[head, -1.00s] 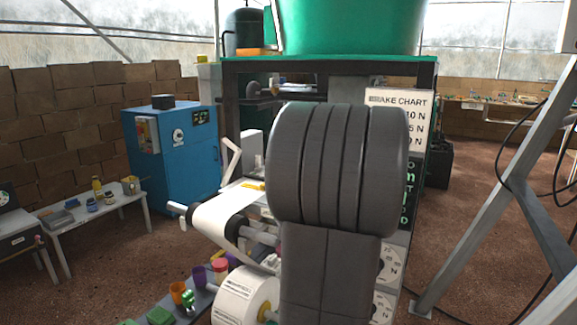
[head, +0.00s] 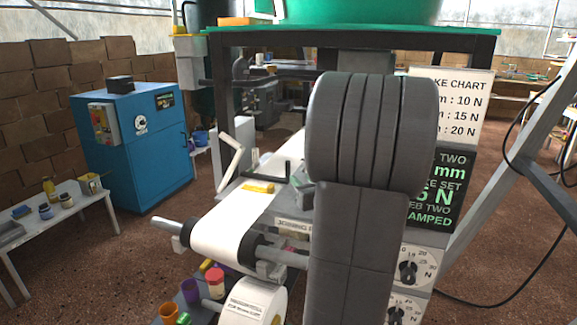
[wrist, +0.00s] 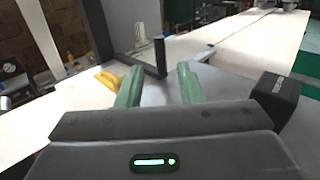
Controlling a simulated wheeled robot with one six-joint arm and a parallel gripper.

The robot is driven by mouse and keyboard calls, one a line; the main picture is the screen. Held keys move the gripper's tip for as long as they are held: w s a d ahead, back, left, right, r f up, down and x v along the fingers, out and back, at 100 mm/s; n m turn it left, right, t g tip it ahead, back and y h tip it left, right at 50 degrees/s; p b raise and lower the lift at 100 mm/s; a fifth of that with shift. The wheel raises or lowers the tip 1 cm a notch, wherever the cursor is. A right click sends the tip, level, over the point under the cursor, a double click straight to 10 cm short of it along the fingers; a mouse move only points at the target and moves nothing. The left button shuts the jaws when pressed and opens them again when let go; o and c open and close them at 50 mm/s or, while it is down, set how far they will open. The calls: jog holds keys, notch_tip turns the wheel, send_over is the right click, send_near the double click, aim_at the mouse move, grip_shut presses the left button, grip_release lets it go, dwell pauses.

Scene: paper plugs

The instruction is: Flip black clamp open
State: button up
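A black L-shaped clamp handle (wrist: 160,58) stands upright just beyond my fingertips in the wrist view, with a flat bar running left from its foot. It also shows in the head view (head: 288,171), left of my arm. My gripper (wrist: 158,82) has two green fingers spread apart with nothing between them. The handle's post appears in line with the gap, but I cannot tell whether it touches a finger. In the head view my dark arm hides most of the gripper and the machine behind it.
A yellow piece (wrist: 108,80) lies left of the fingers. A black block (wrist: 276,96) stands close on the right. White paper web (head: 222,220) runs over a roller. A dark display (head: 446,190) partly reads "AMPED".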

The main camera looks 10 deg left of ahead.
aim_at(289, 167)
jog(key=x, duration=1)
jog(key=shift+w+a, duration=0.15)
grip_shut()
